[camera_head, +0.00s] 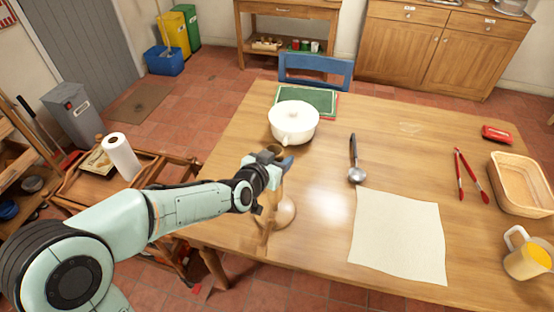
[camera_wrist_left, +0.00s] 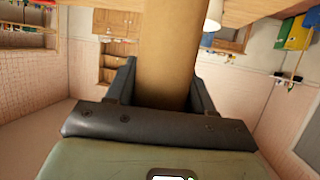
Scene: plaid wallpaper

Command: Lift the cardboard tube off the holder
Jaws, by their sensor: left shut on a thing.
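The cardboard tube (camera_wrist_left: 168,45) is a plain brown cylinder between the two fingers of my left gripper (camera_wrist_left: 160,88) in the left wrist view. In the head view my left gripper (camera_head: 275,163) is shut on it near the table's left front edge, with the tube's brown round end (camera_head: 270,153) just showing. Below the gripper is the light wooden holder, its rounded base (camera_head: 286,212) partly hidden by my arm. Whether the tube still touches the holder I cannot tell. My right gripper is out of view.
A ladle (camera_head: 354,160) and a cream cloth (camera_head: 398,235) lie to the right. Red tongs (camera_head: 470,175), a basket (camera_head: 522,184) and a yellow-filled cup (camera_head: 528,260) are farther right.

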